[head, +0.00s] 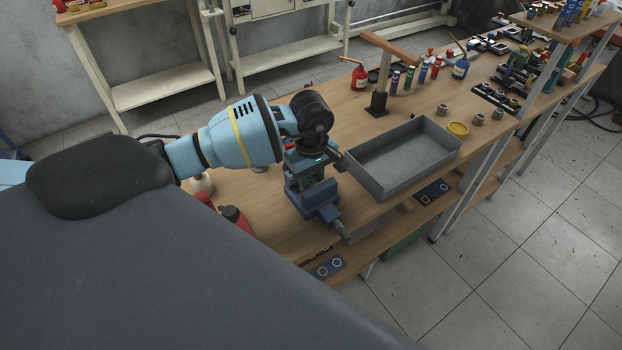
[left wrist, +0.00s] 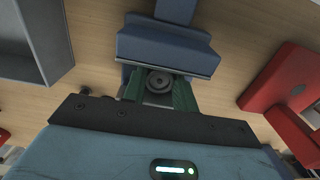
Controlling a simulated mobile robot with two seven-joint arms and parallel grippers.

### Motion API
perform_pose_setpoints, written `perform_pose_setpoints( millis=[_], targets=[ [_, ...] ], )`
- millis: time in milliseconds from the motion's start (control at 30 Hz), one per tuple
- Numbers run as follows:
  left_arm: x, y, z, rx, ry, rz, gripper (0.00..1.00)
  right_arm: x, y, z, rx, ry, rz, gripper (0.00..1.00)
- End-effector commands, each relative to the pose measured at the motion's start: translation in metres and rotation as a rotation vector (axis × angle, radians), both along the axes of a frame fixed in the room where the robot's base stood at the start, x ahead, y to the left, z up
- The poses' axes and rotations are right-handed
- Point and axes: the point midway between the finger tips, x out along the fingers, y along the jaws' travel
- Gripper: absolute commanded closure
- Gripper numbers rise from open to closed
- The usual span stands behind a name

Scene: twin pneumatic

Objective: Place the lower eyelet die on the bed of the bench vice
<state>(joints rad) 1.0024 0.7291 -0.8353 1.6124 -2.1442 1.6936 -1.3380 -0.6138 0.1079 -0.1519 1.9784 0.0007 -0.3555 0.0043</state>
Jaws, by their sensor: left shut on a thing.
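The lower eyelet die (left wrist: 159,82) is a small round grey metal piece with a ring-shaped top. In the left wrist view it sits between the green fingers of my left gripper (left wrist: 158,90), which is shut on it. The bench vice (head: 308,195) is blue and stands near the front edge of the bench. The vice also shows in the left wrist view (left wrist: 165,45), just beyond and beneath the fingers. In the head view my left gripper (head: 303,168) is right over the vice and hides the die. I cannot tell whether the die touches the vice bed. My right gripper is not in view.
An open grey tray (head: 405,160) stands close to the right of the vice.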

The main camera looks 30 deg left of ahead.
Motion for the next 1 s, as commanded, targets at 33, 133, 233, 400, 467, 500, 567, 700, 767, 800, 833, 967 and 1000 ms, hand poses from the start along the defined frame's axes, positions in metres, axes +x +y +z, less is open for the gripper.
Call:
perform_pose_setpoints(
  millis=[33,133,233,400,467,500,567,700,767,800,833,967,1000],
  targets=[
    [0.001,0.000,0.001,-0.001,-0.002,0.000,0.99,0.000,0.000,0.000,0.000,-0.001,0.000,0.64],
    [0.000,0.000,0.001,-0.001,-0.002,0.000,0.99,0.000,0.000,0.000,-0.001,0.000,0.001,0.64],
    [0.000,0.000,-0.002,0.000,0.000,-0.001,0.99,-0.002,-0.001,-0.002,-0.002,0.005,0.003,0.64],
    [0.000,0.000,-0.001,0.000,-0.001,-0.001,0.51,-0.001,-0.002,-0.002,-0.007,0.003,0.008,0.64],
    [0.000,0.000,-0.001,0.000,-0.001,-0.001,0.50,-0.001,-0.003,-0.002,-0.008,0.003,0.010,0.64],
    [0.000,0.000,-0.001,0.000,-0.001,-0.001,0.50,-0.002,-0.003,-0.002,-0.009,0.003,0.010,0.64],
    [0.000,0.000,-0.001,0.000,-0.001,-0.001,0.50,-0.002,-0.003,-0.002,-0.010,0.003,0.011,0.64],
    [0.000,0.000,0.000,0.000,-0.001,-0.001,0.50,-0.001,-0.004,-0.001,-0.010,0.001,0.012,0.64],
    [0.000,0.000,0.003,0.000,-0.002,0.000,0.50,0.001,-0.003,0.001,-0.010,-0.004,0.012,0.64],
    [0.001,0.000,0.006,0.000,-0.003,-0.001,0.50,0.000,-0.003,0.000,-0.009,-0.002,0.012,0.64],
    [0.001,0.000,0.009,0.000,-0.004,-0.001,0.50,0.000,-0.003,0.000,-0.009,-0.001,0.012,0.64],
    [0.001,0.000,0.029,0.001,-0.006,-0.001,0.50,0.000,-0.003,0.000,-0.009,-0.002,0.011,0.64],
    [0.001,0.000,0.037,0.002,-0.006,-0.001,0.50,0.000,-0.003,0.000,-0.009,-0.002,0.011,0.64]
  ],
)
